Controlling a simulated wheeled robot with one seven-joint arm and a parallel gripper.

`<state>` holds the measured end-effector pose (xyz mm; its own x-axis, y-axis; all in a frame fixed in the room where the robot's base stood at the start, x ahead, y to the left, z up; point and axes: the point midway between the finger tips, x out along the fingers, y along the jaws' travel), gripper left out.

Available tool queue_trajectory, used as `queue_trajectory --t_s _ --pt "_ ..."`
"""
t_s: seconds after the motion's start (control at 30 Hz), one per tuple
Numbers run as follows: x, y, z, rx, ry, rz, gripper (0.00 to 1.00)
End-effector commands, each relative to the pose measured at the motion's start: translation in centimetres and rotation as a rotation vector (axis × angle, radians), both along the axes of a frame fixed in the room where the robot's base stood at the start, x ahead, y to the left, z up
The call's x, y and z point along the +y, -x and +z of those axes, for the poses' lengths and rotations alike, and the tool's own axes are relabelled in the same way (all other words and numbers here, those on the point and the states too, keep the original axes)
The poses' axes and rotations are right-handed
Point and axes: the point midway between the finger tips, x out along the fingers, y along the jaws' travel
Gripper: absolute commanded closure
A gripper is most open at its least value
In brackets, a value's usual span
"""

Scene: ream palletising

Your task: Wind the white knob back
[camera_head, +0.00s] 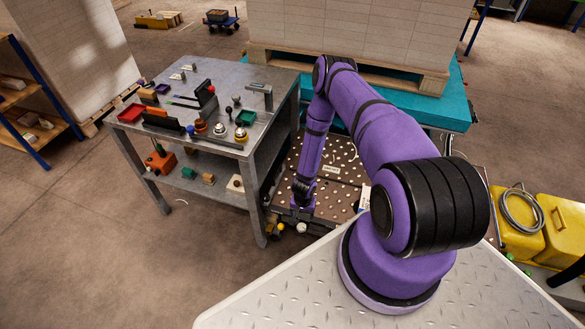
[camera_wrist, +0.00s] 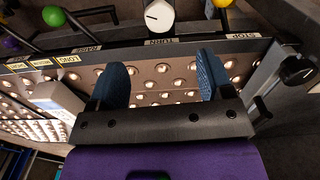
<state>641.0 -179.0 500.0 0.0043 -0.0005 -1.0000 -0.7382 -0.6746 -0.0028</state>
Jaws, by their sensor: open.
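The white knob (camera_wrist: 159,16) is at the top of the wrist view, a round knob with a short dark line on its face, just beyond a strip labelled TURN. In the head view a small white knob (camera_head: 301,228) shows at the front edge of the studded plate, below my gripper (camera_head: 302,203). In the wrist view my gripper (camera_wrist: 162,75) is open, with its two blue-padded fingers wide apart and nothing between them. The knob lies ahead of the fingertips, between their lines and apart from them.
A green ball knob (camera_wrist: 54,16) is left of the white knob, and a black knob (camera_wrist: 297,70) is at right. The studded plate (camera_head: 328,158) lies under my arm. A grey workbench (camera_head: 215,75) with tools stands at left. A loaded pallet (camera_head: 350,70) stands behind.

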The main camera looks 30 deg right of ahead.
Motion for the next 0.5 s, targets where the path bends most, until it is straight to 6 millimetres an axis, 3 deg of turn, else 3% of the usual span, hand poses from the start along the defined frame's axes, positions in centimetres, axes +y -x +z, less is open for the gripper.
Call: queue_trajectory --t_s 0.5 --pt "0.06 -0.05 -0.07 -0.001 -0.001 -0.191 0.26"
